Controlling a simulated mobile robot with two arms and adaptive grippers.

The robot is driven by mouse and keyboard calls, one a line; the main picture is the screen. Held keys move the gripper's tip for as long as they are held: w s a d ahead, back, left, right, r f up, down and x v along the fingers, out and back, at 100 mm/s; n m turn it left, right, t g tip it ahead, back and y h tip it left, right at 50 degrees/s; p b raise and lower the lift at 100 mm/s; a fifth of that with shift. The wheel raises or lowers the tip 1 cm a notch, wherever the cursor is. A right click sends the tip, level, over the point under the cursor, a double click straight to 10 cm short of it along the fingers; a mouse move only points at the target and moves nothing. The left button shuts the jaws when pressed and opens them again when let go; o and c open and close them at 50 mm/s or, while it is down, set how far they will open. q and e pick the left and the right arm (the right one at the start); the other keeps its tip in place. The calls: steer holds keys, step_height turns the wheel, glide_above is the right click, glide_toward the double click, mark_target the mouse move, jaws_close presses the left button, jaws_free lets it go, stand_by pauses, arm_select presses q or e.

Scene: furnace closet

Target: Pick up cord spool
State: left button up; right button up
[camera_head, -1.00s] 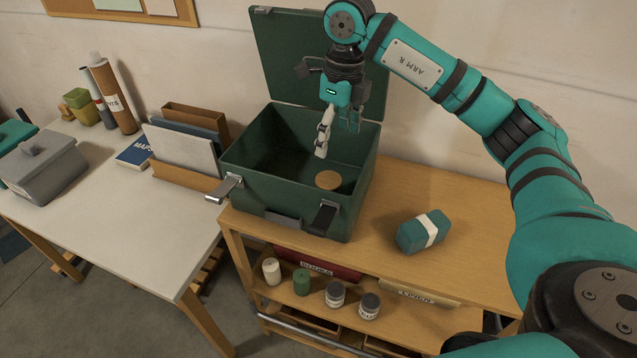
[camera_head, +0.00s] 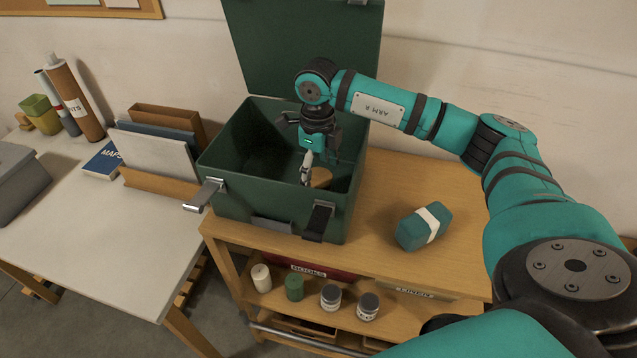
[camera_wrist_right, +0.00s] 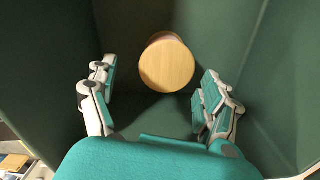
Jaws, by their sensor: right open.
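A round, light-wood piece, apparently the cord spool (camera_head: 321,177), stands on the floor of the open green box, partly hidden by my right gripper in the head view. In the right wrist view the spool (camera_wrist_right: 167,65) shows its pale round top between the fingers; no cord is visible. My right gripper (camera_head: 318,166) points down inside the box, above the spool. It is open and empty, with a finger on either side and gaps to the spool in the wrist view. My left gripper is not in view.
The green box (camera_head: 225,190) has walls around my gripper and a raised lid (camera_head: 300,45) behind. A teal bundle with a white band (camera_head: 424,227) lies on the wooden bench (camera_head: 385,190) to the right. Several small containers stand on the shelf below. A white table (camera_head: 110,230) is left.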

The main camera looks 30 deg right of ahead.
mark_target(318, 179)
step_height(318, 179, down, 2)
steer(key=shift+w+f, duration=0.1)
steer(key=shift+f, duration=0.15)
steer(key=shift+f+p, duration=0.3)
steer(key=shift+p, duration=0.2)
steer(key=f, duration=0.1)
steer(key=f+p, duration=0.1)
steer(key=f, duration=0.1)
steer(key=shift+w+d+f+p, duration=0.15)
steer(key=shift+d+f+p, duration=0.15)
steer(key=shift+p, duration=0.05)
steer(key=shift+f, duration=0.5)
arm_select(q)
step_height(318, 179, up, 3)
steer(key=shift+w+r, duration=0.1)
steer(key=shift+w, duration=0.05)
arm_select(e)
steer(key=shift+r, duration=0.1)
steer(key=c, duration=1.3)
